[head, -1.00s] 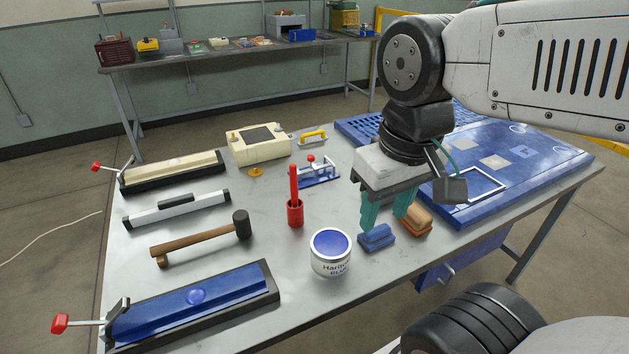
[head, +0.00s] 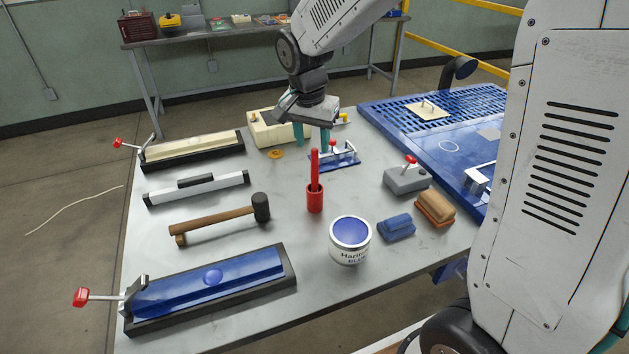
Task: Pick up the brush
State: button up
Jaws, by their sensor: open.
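A red upright handle (head: 315,168) stands in a red cup (head: 315,199) near the middle of the grey table. It looks like the brush, but its lower end is hidden in the cup, so I see no bristles. A brown block (head: 435,208) with a wooden-looking top lies at the right.
An open can of blue paint (head: 350,247) stands in front of the cup. A hammer (head: 215,221) lies to the left. A blue block (head: 396,227) and a grey box with a red knob (head: 407,181) are at the right. Clear table lies between them.

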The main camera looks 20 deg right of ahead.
send_over(315, 190)
jog(key=w, duration=0.1)
jog(key=f, duration=0.7)
jog(key=shift+d+f, duration=0.2)
jog(key=shift+d, duration=0.05)
grip_shut()
